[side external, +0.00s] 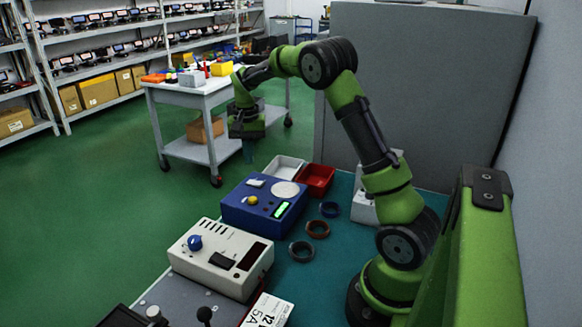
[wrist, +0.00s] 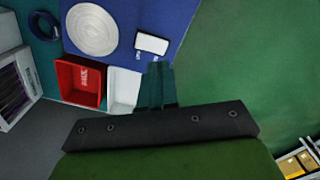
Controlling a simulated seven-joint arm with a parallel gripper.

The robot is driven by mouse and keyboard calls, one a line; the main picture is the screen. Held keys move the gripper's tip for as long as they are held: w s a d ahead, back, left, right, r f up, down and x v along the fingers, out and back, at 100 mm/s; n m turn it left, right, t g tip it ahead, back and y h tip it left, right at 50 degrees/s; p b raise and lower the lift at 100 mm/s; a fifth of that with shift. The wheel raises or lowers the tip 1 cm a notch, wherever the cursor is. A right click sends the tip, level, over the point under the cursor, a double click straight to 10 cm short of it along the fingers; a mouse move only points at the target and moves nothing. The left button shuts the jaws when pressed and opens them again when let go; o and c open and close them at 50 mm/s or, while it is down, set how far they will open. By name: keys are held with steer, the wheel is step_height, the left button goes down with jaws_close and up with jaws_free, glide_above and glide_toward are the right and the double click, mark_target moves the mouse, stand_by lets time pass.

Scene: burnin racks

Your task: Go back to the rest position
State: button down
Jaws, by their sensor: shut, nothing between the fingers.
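My gripper (side external: 248,152) hangs from my green arm, pointing down, at the far end of the teal work table (side external: 302,275). It is shut and empty. It is above and beyond the white tray (side external: 284,168) in the side view, apart from everything around it. In the wrist view my closed fingers (wrist: 158,72) show just right of the white tray (wrist: 122,90) and below the blue box (wrist: 140,20), which carries a round white pad.
A blue box (side external: 238,214) and a white control box (side external: 197,262) stand on the table. Dark and reddish rings (side external: 317,229) and a red tray (side external: 317,178) lie near. A cart (side external: 200,95) stands behind my gripper; a grey partition (side external: 420,90) is at right. Green floor is open at left.

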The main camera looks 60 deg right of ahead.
steer(key=shift+r, duration=0.5)
steer(key=shift+s+a+f+n, duration=0.3)
steer(key=shift+s+a+f, duration=0.15)
steer(key=shift+s+f, duration=0.15)
steer(key=s+a+r+n+t+y, duration=0.1)
steer(key=s+a+r+n+t, duration=0.2)
steer(key=s+a, duration=0.6)
steer(key=s+a+r+n+t+y, duration=0.1)
steer(key=s+a+r+n+t, duration=0.3)
steer(key=s+a+r, duration=0.4)
steer(key=s+a, duration=0.2)
steer(key=a, duration=0.3)
steer(key=shift+a, duration=0.35)
